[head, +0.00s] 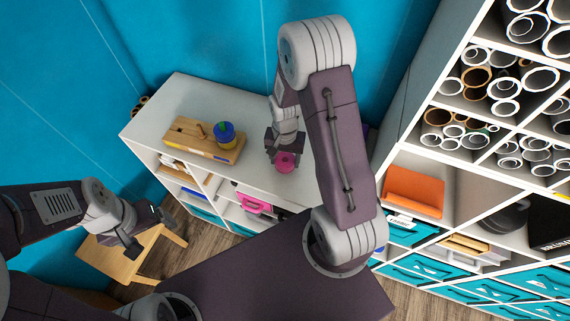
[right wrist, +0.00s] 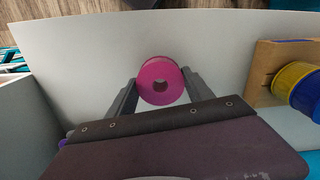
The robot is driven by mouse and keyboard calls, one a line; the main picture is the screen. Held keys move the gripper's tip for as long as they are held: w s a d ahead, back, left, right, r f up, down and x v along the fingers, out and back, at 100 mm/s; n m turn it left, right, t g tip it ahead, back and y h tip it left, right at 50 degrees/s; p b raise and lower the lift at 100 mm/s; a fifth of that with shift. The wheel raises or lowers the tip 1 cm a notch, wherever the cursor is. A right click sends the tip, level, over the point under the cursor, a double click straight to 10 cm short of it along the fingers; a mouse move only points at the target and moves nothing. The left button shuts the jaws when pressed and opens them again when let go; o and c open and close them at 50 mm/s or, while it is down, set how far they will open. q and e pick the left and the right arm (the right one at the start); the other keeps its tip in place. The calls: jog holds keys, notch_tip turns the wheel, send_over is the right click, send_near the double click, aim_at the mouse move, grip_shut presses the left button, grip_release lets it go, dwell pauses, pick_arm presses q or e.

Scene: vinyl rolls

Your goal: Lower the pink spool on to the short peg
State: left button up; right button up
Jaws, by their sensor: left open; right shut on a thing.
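The pink spool (head: 286,163) is held by my right gripper (head: 279,156) over the white cabinet top, to the right of the wooden peg board (head: 222,152). In the right wrist view the pink spool (right wrist: 146,77) sits between both fingers, its hole facing the camera. The board carries a blue and yellow spool (head: 225,134), which also shows in the right wrist view (right wrist: 297,84). A small wooden peg (head: 200,128) seems to stand left of that spool; I cannot tell clearly which peg is short. My left gripper (head: 147,240) is open and empty, low at the left.
The white cabinet top (head: 185,98) is mostly clear around the board. A wooden stool (head: 118,260) stands below my left gripper. A tall white shelf (head: 455,190) with rolls, an orange item (head: 412,190) and teal drawers fills the right side. Blue walls stand behind.

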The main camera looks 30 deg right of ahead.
jog(key=s+a+r+b, duration=0.1)
jog(key=s+r+b, duration=0.3)
jog(key=s+r, duration=0.3)
jog(key=s, duration=0.4)
jog(key=shift+s+a+r+b, duration=0.15)
jog(key=shift+s+r+b, duration=0.1)
jog(key=shift+s+b, duration=0.1)
jog(key=o, duration=0.8)
grip_shut()
